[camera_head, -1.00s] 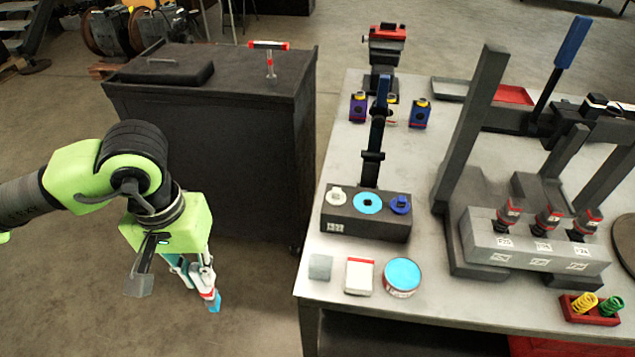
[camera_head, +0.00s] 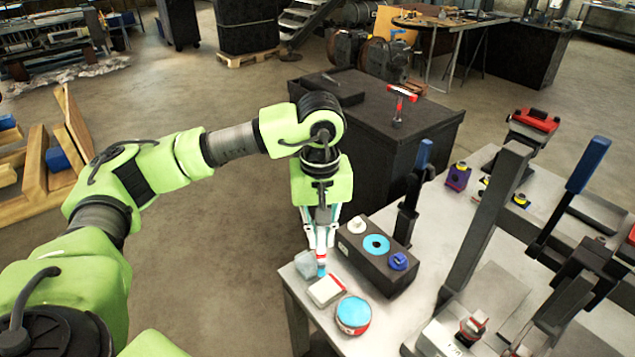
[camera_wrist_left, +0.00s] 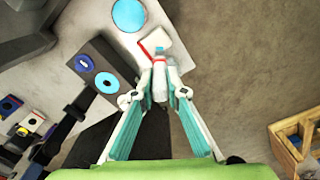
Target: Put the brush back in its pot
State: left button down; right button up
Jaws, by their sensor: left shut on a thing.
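My left gripper (camera_head: 321,240) is shut on the brush (camera_head: 321,259), which points downward with a red band and a light blue tip. In the left wrist view, the brush (camera_wrist_left: 158,63) sits between the fingertips (camera_wrist_left: 158,92), with the white, red-edged pad behind its tip. A dark block (camera_head: 373,259) holds a white-knobbed cap, a light blue round pot (camera_head: 376,244) with a dark central hole, and a blue-knobbed cap. A round tin (camera_head: 353,315) with a light blue top stands in front. I cannot tell which is the brush's pot. My right gripper is out of view.
The white pad (camera_head: 327,291) and a small grey block (camera_head: 305,265) lie near the brush tip at the bench corner. Dark upright stands (camera_head: 486,225) rise to the right. A dark cabinet (camera_head: 370,150) stands behind my gripper.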

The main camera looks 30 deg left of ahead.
pick_arm(q)
jog(key=w+a+r+n+p, duration=0.35)
jog(key=w+a+n, duration=0.2)
jog(key=a, duration=0.25)
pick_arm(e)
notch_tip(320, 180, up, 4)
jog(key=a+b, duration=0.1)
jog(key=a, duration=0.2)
pick_arm(q)
notch_tip(320, 180, down, 7)
jog(key=b, duration=0.4)
jog(key=shift+s+d+f+n+b, duration=0.15)
jog(key=shift+s+d+n+b, duration=0.15)
jog(key=shift+d+n, duration=0.1)
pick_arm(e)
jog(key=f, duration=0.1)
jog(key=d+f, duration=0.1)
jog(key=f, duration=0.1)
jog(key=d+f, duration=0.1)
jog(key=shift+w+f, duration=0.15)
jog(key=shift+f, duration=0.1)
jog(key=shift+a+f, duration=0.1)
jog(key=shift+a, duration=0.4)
pick_arm(q)
jog(key=shift+s, duration=0.1)
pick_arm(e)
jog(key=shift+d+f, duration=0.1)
